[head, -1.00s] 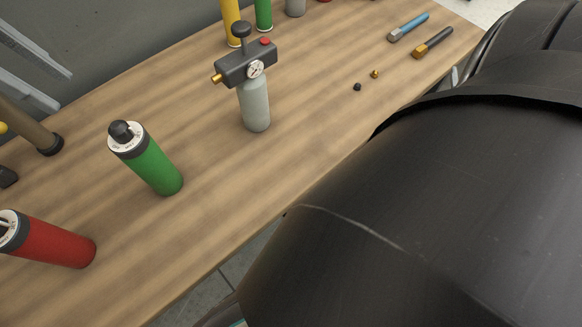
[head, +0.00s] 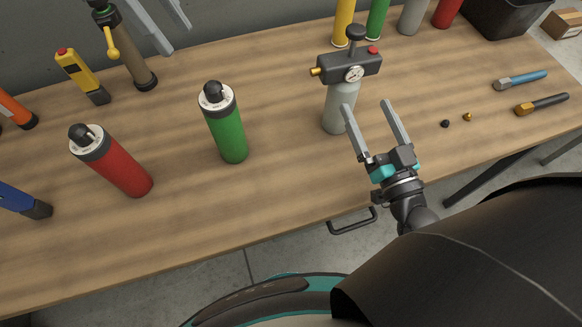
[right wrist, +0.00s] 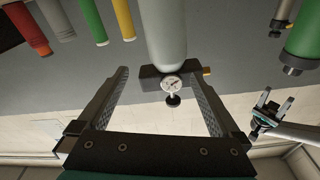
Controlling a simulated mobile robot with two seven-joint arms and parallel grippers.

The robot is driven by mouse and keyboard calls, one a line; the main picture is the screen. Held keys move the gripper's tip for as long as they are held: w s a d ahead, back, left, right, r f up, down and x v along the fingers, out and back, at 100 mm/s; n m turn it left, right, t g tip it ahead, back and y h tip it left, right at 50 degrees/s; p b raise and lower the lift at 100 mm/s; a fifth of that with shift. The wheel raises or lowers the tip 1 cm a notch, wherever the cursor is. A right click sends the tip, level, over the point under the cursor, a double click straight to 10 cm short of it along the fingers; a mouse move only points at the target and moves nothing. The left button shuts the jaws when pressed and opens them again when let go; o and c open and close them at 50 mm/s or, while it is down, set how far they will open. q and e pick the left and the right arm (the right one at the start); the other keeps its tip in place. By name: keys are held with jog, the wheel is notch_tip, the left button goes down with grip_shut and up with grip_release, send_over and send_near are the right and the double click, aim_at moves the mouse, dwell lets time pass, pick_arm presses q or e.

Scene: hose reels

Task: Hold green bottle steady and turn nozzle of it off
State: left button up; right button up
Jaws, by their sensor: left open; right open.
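The green bottle (head: 230,135) stands on the table, with a white collar and black nozzle (head: 213,89) on top. Its upside-down upper part shows in the right wrist view (right wrist: 304,45). My right gripper (head: 365,104) is open and empty, in front of the grey gauge bottle. The wrist view shows its spread fingers (right wrist: 160,70) framing the gauge head. My left gripper (head: 177,40) is open at the head view's top left, its arm out of frame, with nothing visible between its fingers. It also shows open in the wrist view (right wrist: 267,108), apart from the green bottle.
A red bottle (head: 124,173) stands left of the green one. The grey gauge bottle (head: 335,113) stands right. A brown tool (head: 131,55) and a yellow-black tool (head: 82,76) are behind left. Another green bottle (head: 377,20) is at the back. Table in front is clear.

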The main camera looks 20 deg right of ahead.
jog(key=s+a+n+y, duration=0.1)
jog(key=a+n+y, duration=0.25)
jog(key=a, duration=0.55)
jog(key=n+g+y, duration=0.4)
jog(key=n+y, duration=0.1)
jog(key=y, duration=0.1)
send_near(236, 133)
jog(key=x, duration=1.3)
